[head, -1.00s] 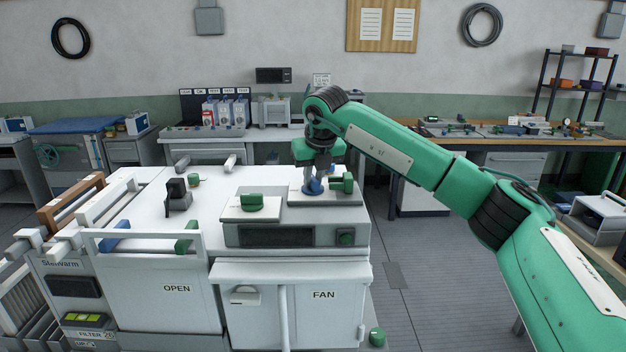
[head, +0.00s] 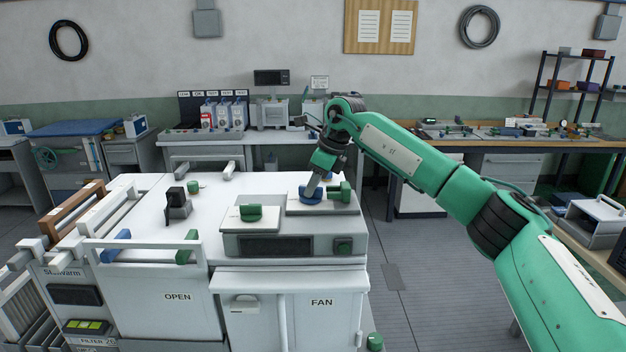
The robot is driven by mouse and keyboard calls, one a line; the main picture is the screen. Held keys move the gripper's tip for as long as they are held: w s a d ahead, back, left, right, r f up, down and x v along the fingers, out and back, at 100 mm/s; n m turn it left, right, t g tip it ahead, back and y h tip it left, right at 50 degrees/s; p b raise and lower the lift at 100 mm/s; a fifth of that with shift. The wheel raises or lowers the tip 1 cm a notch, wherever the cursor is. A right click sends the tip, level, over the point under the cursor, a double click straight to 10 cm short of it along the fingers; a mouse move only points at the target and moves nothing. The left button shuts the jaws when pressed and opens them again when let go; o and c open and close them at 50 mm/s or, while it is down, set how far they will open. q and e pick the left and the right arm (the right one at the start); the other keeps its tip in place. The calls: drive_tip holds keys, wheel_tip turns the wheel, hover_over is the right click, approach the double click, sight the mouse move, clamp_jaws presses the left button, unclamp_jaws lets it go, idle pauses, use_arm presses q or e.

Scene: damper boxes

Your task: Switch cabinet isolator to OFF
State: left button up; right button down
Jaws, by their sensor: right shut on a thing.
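My right gripper (head: 313,187) reaches down from above, tilted, and is shut on the blue knob. The fingers hide part of the knob, and I cannot read any position marks by it. My left gripper is not in view.
A green knob (head: 346,191) stands right beside the blue one, close to my right gripper. Another green knob (head: 250,212) sits on the front left plate. A black switch (head: 177,203) stands farther left.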

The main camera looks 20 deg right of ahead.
drive_tip(key=shift+w+r+n+g+y+p, duration=0.15)
drive_tip(key=shift+n+g+p, duration=0.2)
drive_tip(key=shift+n, duration=0.5)
drive_tip(key=shift+n+g+y+p, duration=0.2)
drive_tip(key=shift+n+p, duration=0.25)
drive_tip(key=shift+n, duration=0.4)
drive_tip(key=c, duration=1.4)
unclamp_jaws()
drive_tip(key=shift+o, duration=0.2)
drive_tip(key=shift+d+r, duration=0.3)
drive_tip(key=shift+r, duration=0.1)
drive_tip(key=b+v, duration=0.2)
drive_tip(key=v, duration=1)
drive_tip(key=shift+r+b, duration=0.35)
drive_tip(key=shift+b, duration=0.05)
drive_tip(key=shift+f, duration=0.1)
